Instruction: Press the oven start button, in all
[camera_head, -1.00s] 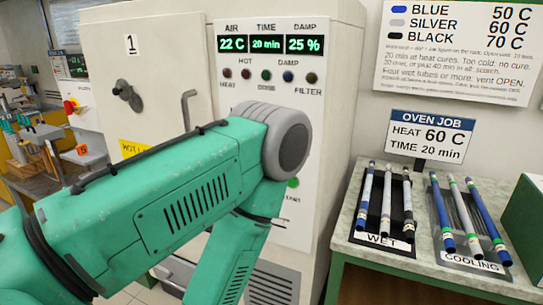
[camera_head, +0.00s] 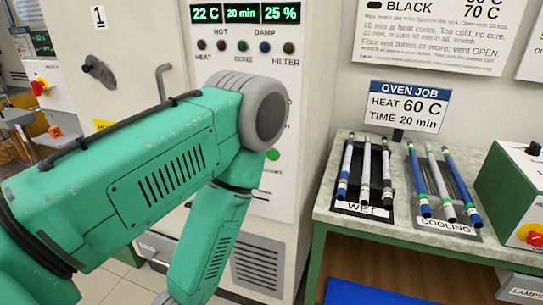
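The oven (camera_head: 300,150) is a pale cabinet with a numbered door at its left and a control panel at its right. Its green display (camera_head: 245,13) reads 22 C, 20 min and 25 %. A round green start button (camera_head: 272,154) shows just right of my green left arm, with its label partly covered. My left arm crosses in front of the oven and bends downward. Its gripper is outside the picture. My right gripper is not in view.
A bench (camera_head: 325,217) at the right holds a WET rack (camera_head: 345,208) and a COOLING rack (camera_head: 470,229), each with rods. The OVEN JOB sign (camera_head: 402,106) reads HEAT 60 C, TIME 20 min. A green box (camera_head: 505,190) with a red knob stands at the far right.

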